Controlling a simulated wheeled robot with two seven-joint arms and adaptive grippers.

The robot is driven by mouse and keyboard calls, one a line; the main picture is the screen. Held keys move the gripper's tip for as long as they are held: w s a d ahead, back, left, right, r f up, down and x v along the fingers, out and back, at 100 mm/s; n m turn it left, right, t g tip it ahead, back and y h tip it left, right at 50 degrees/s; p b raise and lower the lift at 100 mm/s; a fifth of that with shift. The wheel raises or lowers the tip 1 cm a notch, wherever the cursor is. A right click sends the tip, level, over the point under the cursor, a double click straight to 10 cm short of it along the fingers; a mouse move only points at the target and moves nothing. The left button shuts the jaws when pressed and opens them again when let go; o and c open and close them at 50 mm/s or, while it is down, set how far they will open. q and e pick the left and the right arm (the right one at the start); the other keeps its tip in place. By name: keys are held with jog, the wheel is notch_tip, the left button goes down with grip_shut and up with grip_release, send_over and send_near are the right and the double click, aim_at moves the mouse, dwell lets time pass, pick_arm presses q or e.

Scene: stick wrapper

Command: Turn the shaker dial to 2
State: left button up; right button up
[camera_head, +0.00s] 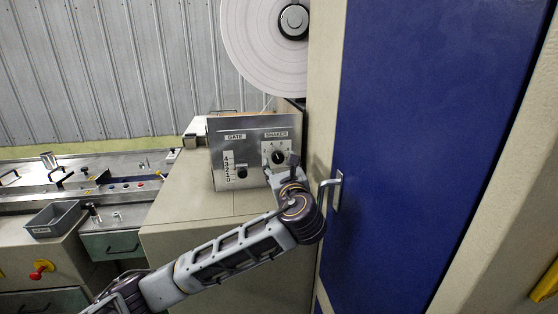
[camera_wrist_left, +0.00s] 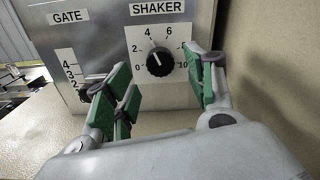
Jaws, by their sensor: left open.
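The shaker dial (camera_wrist_left: 159,62) is a round black knob on a metal panel, under the SHAKER label, with a printed scale from 0 to 10. Its white mark points up and slightly left, towards about 4. In the head view the dial (camera_head: 278,157) is at the panel's right side. My left gripper (camera_wrist_left: 168,88) is open, its green-padded fingers to the left and right of the dial and apart from it in the picture. In the head view my left gripper (camera_head: 284,170) is just below the dial; its fingers are partly hidden. My right gripper is not in view.
The gate slider (camera_head: 242,172) with its number scale is left of the dial on the same panel. A blue door (camera_head: 420,150) with a metal handle (camera_head: 333,190) stands close on the right. A grey tray (camera_head: 52,220) sits at the left.

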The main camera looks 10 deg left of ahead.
aim_at(279, 159)
pick_arm(q)
jog(key=x, duration=0.3)
jog(key=shift+w+a, duration=0.15)
jog(key=shift+w, duration=0.25)
jog(key=c, duration=1.1)
jog(key=shift+o, duration=0.2)
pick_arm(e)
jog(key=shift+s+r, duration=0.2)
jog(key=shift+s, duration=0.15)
